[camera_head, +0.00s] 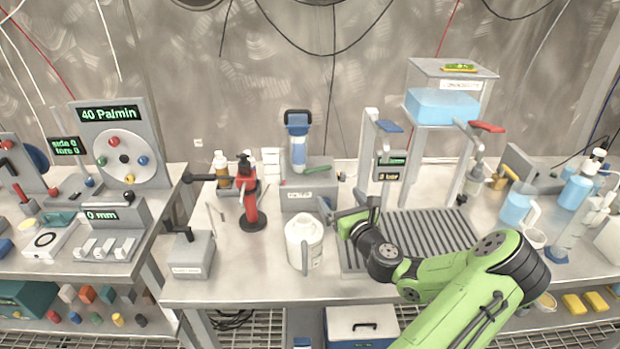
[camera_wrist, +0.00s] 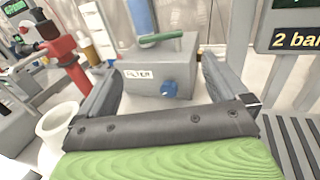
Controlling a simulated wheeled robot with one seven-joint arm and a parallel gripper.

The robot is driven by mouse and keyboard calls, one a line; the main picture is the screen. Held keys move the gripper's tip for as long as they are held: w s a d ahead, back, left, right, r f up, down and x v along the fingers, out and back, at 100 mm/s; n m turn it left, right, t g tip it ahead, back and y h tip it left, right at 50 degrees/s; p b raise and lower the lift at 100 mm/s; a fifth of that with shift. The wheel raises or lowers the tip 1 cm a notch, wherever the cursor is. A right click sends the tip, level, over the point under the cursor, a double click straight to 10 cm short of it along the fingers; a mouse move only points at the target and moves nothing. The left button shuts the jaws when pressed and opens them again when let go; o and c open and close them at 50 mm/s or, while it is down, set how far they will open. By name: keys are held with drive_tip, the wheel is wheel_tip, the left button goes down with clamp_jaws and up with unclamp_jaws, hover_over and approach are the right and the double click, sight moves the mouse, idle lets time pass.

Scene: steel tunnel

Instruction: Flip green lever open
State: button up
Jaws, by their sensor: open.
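The green lever (camera_wrist: 160,38) lies roughly flat across the top of a grey box labelled FILTER (camera_wrist: 180,62) in the wrist view. In the head view the lever (camera_head: 318,168) shows on top of the same grey box (camera_head: 304,197), beside a blue-and-clear filter canister (camera_head: 298,140). My gripper (camera_wrist: 162,66) is open and empty, its two dark fingers spread either side of the box front in the wrist view. In the head view my gripper (camera_head: 346,214) is in front and to the right of the box, apart from the lever.
A blue knob (camera_wrist: 168,89) sits on the box front. A white jug (camera_head: 304,243) stands close left of my gripper, and a red stand (camera_head: 249,195) farther left. A grey frame with a "2 bar" display (camera_head: 391,168) and a ribbed drain tray (camera_head: 425,232) are at right.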

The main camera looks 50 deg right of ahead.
sight(320, 169)
drive_tip(key=b+x, duration=0.1)
drive_tip(key=x, duration=1.4)
drive_tip(key=shift+w+d+r, duration=0.1)
drive_tip(key=shift+w+d, duration=0.05)
drive_tip(key=shift+w, duration=0.15)
drive_tip(key=c, duration=1.1)
drive_tip(key=shift+s, duration=0.1)
drive_tip(key=shift+y, duration=0.3)
drive_tip(key=n+t+y+p, duration=0.1)
drive_tip(key=y, duration=0.1)
drive_tip(key=s+n+t+y+p, duration=0.1)
drive_tip(key=n+y, duration=0.1)
drive_tip(key=shift+s+n+y+p, duration=0.2)
drive_tip(key=shift+n+y, duration=0.6)
drive_tip(key=shift+y, duration=0.4)
drive_tip(key=shift+s+n+y+p, duration=0.1)
drive_tip(key=shift+n+y+p, duration=0.1)
drive_tip(key=shift+n+y, duration=0.8)
drive_tip(key=shift+y, duration=0.3)
